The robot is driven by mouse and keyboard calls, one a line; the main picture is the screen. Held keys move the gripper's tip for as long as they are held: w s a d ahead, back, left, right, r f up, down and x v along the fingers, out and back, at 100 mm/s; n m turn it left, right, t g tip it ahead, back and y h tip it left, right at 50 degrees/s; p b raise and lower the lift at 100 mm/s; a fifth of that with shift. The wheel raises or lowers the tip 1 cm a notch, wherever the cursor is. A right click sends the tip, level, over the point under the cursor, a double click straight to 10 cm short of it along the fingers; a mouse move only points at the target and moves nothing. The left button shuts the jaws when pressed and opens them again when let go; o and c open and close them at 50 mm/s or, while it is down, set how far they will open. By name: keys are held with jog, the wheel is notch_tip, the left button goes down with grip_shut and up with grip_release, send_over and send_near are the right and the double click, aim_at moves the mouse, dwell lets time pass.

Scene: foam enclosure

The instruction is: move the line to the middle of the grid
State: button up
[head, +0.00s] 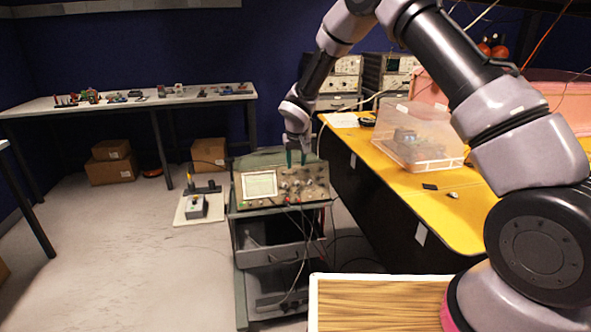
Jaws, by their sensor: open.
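An oscilloscope (281,182) with a beige-green case stands on top of a grey cart. Its screen (260,185) is on the left of its front, pale with a grid; the line on it is too small to make out. Several knobs sit to the right of the screen. My gripper (297,160) points down at the oscilloscope's upper right front, above the knobs. Its two green fingers are apart with nothing seen between them. I cannot tell whether they touch a knob.
The cart (240,250) has open shelves and hanging cables. A yellow bench (400,188) on the right holds a clear plastic box (418,140). A wood-topped surface (375,305) is in front. Cardboard boxes (110,165) lie under the back table (60,106). The floor at left is mostly clear.

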aim_at(296, 172)
jog(key=shift+x, duration=1.8)
grip_shut()
jog(key=shift+a, duration=0.1)
